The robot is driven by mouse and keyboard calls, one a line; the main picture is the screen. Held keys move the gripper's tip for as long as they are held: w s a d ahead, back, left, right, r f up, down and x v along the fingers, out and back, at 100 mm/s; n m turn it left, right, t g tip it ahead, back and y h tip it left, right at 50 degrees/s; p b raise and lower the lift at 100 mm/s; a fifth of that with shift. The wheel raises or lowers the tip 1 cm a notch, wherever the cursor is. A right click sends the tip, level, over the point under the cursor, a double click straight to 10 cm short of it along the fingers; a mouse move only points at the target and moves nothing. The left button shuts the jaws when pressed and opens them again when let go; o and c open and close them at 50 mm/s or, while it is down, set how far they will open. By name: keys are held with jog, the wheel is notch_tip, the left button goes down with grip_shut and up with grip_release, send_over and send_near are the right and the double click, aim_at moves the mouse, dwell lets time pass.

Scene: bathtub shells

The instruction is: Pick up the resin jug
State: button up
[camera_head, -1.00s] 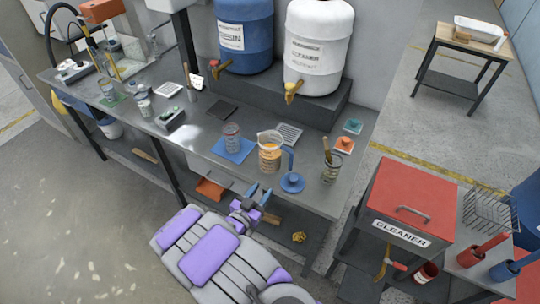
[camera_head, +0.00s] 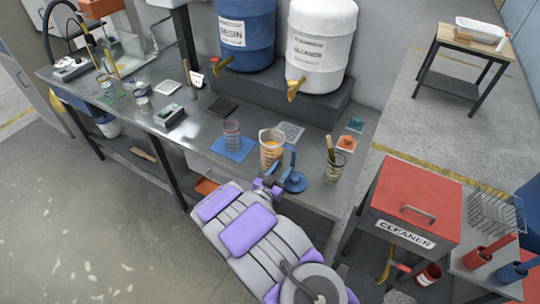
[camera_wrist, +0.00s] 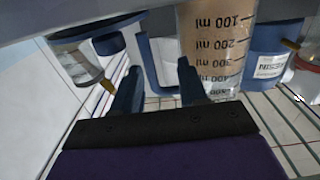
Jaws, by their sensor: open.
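The resin jug (camera_head: 271,146) is a clear measuring jug with orange liquid, upright on the grey bench. In the wrist view the jug (camera_wrist: 215,40) appears upside down, with dark millilitre marks. Its blue handle (camera_wrist: 151,72) shows between the two dark blue fingers of my gripper (camera_wrist: 159,78). In the head view my gripper (camera_head: 273,181) is at the handle side, at the bench's front edge, partly hidden by my arm. The fingers are open. I cannot tell whether either finger touches the handle or jug.
A blue round-based object (camera_head: 295,182) stands close to the right of my gripper. A cup with a brush (camera_head: 335,168) is farther right. A clear beaker (camera_head: 232,134) stands on a blue mat (camera_head: 234,149) to the left. Blue (camera_head: 246,40) and white (camera_head: 320,45) drums stand behind.

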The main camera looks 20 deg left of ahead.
aim_at(293, 164)
jog(key=d, duration=0.1)
jog(key=w+d, duration=0.1)
jog(key=d, duration=0.1)
jog(key=shift+w+d+r, duration=0.1)
jog(key=shift+w+r, duration=0.15)
jog(key=shift+r, duration=0.1)
jog(key=w, duration=0.1)
jog(key=w+a+f+b, duration=0.1)
jog(key=w+a, duration=0.1)
jog(key=w, duration=0.1)
jog(key=shift+w+a+f+b, duration=0.1)
jog(key=shift+a+f+b, duration=0.15)
jog(key=shift+b, duration=0.15)
jog(key=shift+d+r, duration=0.2)
jog(key=shift+d, duration=0.35)
jog(key=shift+d+r, duration=0.2)
jog(key=shift+d, duration=0.55)
jog(key=shift+c, duration=0.7)
jog(key=shift+a, duration=0.25)
jog(key=shift+c, duration=1.4)
jog(key=shift+a+f, duration=0.25)
jog(key=shift+a, duration=0.5)
grip_shut()
jog(key=shift+d+r, duration=0.15)
jog(key=shift+d, duration=0.55)
jog(key=shift+a, duration=0.1)
jog(key=shift+a, duration=0.3)
